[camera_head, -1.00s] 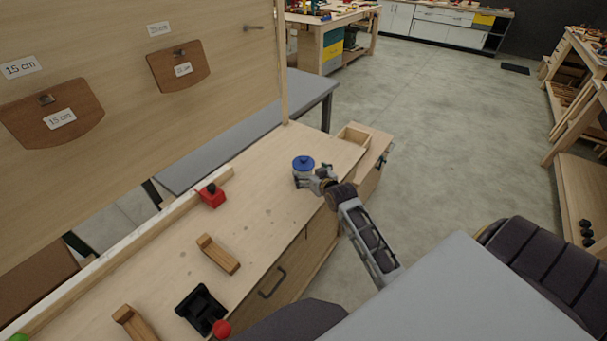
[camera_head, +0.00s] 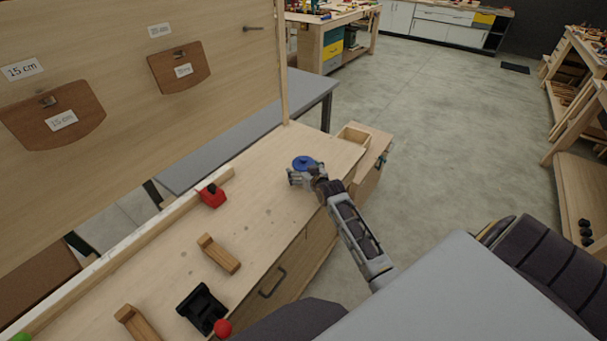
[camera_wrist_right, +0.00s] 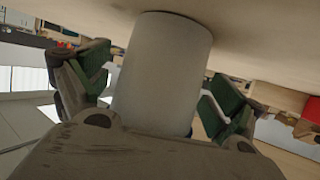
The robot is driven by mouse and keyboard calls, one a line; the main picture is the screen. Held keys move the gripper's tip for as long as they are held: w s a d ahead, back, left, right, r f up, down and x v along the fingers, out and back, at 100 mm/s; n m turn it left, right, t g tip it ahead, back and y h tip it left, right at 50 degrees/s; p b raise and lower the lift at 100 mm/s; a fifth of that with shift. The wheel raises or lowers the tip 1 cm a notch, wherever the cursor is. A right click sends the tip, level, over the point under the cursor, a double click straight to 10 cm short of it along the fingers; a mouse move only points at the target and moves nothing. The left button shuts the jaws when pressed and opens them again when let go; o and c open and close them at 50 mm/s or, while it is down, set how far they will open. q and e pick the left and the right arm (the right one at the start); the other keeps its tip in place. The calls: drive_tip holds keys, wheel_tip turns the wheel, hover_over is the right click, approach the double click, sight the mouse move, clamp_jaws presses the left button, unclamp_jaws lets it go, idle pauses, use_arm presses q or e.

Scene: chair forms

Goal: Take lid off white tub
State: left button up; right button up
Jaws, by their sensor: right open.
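The white tub with its blue lid (camera_head: 303,162) stands near the far right end of the wooden bench. In the head view my right gripper (camera_head: 303,178) is in front of it and hides most of the tub's body. In the right wrist view the white tub (camera_wrist_right: 162,72) stands between the two fingers of my right gripper (camera_wrist_right: 160,90), which is open. Gaps show between the tub and both green finger pads. The lid is on the tub in the head view. My left gripper is not in view.
On the bench (camera_head: 262,200) are a red block with a knob (camera_head: 212,196), a wooden piece (camera_head: 218,253), and a black holder (camera_head: 202,308) beside a red ball (camera_head: 222,328). An open wooden box (camera_head: 352,136) is at the far right end. A tall wooden panel (camera_head: 130,100) rises behind the bench.

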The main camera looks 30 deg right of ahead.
sight(303, 158)
drive_tip(key=c, duration=1.1)
drive_tip(key=shift+r, duration=0.1)
drive_tip(key=shift+r+b, duration=0.3)
drive_tip(key=shift+r, duration=4.65)
drive_tip(key=o, duration=0.5)
drive_tip(key=shift+c, duration=0.2)
drive_tip(key=c, duration=0.9)
